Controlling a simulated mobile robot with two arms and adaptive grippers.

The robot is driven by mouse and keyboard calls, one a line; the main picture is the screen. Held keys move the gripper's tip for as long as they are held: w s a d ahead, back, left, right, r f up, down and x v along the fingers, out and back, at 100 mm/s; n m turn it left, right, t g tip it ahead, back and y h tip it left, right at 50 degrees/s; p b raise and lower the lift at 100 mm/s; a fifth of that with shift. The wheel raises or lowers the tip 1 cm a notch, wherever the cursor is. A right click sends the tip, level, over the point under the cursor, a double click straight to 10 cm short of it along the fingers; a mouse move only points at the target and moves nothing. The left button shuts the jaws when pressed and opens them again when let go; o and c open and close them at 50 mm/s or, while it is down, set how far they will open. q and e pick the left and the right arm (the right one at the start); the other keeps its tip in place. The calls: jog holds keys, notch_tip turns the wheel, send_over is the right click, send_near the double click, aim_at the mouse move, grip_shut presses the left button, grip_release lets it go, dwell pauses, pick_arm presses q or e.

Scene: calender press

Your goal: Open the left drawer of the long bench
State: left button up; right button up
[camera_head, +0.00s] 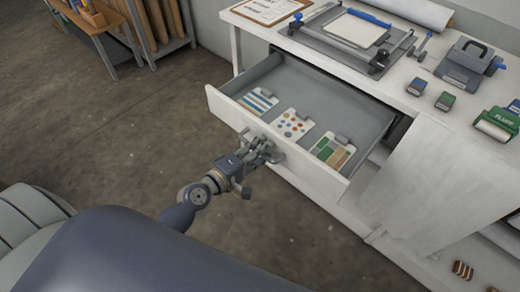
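The left drawer (300,166) of the long white bench (395,98) stands pulled well out, with its grey inside showing. Several patterned cards lie in it: a blue-striped one (257,101), a dotted one (292,124) and a green and brown one (333,150). My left gripper (265,152) is at the middle of the drawer's front face, where the handle would be. Its fingers overlap the handle area, and I cannot tell whether they are closed on a handle or only beside it. My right gripper is not in view.
On the bench top are a clipboard (268,9), a flat press (352,32), a grey device with a handle (469,66) and small green and blue stampers. A white cloth (450,185) hangs over the front at right. Wooden shelving stands at upper left. The floor (110,140) left of the drawer is clear.

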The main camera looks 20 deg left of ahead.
pick_arm(q)
jog(key=v, duration=1.2)
dwell(0.5)
jog(key=s+a+f+m+g+y, duration=0.1)
jog(key=s+a+f+m+g, duration=0.15)
jog(key=f, duration=0.85)
jog(key=s+a+f+m+g+y, duration=0.2)
jog(key=s+a+f+m, duration=0.1)
jog(key=f, duration=0.7)
jog(key=s+a+f+m+g+y, duration=0.1)
jog(key=s+a+f+m+g, duration=0.15)
jog(key=f, duration=0.85)
jog(key=s+d+f+m+g, duration=0.3)
jog(key=s+f, duration=0.5)
jog(key=s, duration=0.3)
jog(key=s+d+f+m+g+y, duration=0.1)
jog(key=s+d+f+m+g, duration=0.2)
jog(key=s+f, duration=0.5)
jog(key=s+d+m, duration=0.1)
jog(key=s+m, duration=0.1)
jog(key=s, duration=0.1)
jog(key=shift+s+d+f+m+g, duration=0.25)
jog(key=shift+m+g, duration=0.05)
